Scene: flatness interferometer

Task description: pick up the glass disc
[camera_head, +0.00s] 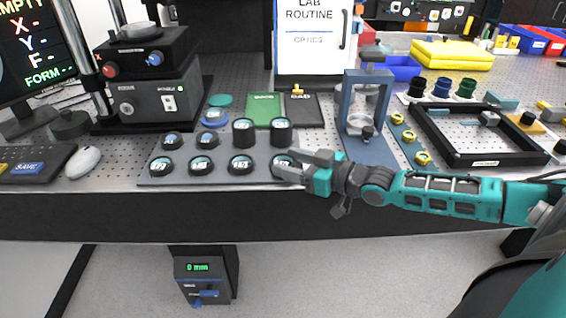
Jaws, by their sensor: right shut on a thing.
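Several round black pieces with pale glass-like tops and labels stand in rows on a grey mat (217,180). Which of them the task calls the glass disc I cannot tell for sure. My right gripper (297,167) reaches in from the right and is shut on the disc (280,166) at the right end of the front row. The fingers partly hide this disc, and I cannot tell whether it is off the mat. My left gripper is not in view.
Behind the mat lie a green card (263,108) and a black card (306,111). A blue-grey stand (367,108) is close right of the gripper, with a black frame (488,158) farther right. An instrument (155,95), mouse (83,162) and monitor (35,45) are left.

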